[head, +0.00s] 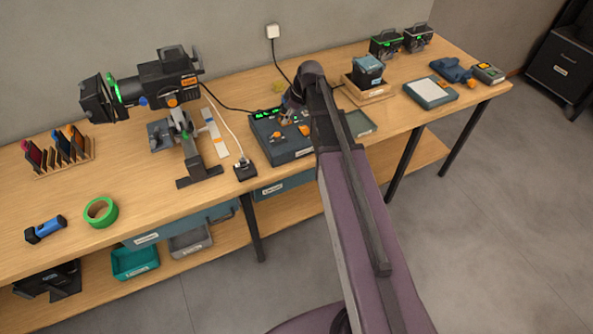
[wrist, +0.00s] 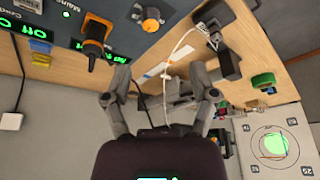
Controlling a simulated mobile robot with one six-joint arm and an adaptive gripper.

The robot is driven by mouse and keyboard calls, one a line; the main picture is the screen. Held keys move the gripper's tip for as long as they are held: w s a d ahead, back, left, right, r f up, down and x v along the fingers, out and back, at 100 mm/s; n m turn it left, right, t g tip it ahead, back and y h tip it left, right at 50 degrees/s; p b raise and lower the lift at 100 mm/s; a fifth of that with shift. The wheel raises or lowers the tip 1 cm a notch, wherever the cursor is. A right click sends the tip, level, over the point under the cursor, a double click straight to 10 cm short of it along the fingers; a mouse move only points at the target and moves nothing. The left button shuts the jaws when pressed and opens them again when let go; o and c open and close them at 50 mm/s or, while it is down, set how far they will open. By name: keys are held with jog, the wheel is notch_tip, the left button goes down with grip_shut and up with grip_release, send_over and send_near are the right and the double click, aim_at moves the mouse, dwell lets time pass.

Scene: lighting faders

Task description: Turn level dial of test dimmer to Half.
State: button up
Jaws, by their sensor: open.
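The test dimmer (head: 281,151) is a blue-grey box on the bench, partly hidden by my arm. Its panel fills the top left of the wrist view (wrist: 62,50), with green displays, some reading "Off". A round orange dial (wrist: 151,19) and an orange knob with a dark body (wrist: 95,40) stand on the panel. I cannot tell which is the level dial, and its setting is not readable. My gripper (wrist: 160,75) is open and empty, with its fingers apart from both knobs. In the head view my gripper (head: 293,101) is over the dimmer's back edge, partly hidden.
A stage light on a stand (head: 160,85) is left of the dimmer. A small black box (head: 244,170) with a pale cable stands close by.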

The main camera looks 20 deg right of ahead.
jog(key=s+a+f+m+g+h+b, duration=0.1)
jog(key=s+m, duration=0.4)
jog(key=s, duration=0.5)
jog(key=s+a+f+m+g+h+b, duration=0.1)
jog(key=s+m, duration=0.4)
jog(key=s, duration=0.6)
jog(key=shift+a+f+h+b, duration=0.7)
jog(key=shift+a+f, duration=0.15)
jog(key=shift+f, duration=0.5)
dwell(0.7)
jog(key=shift+c, duration=1.2)
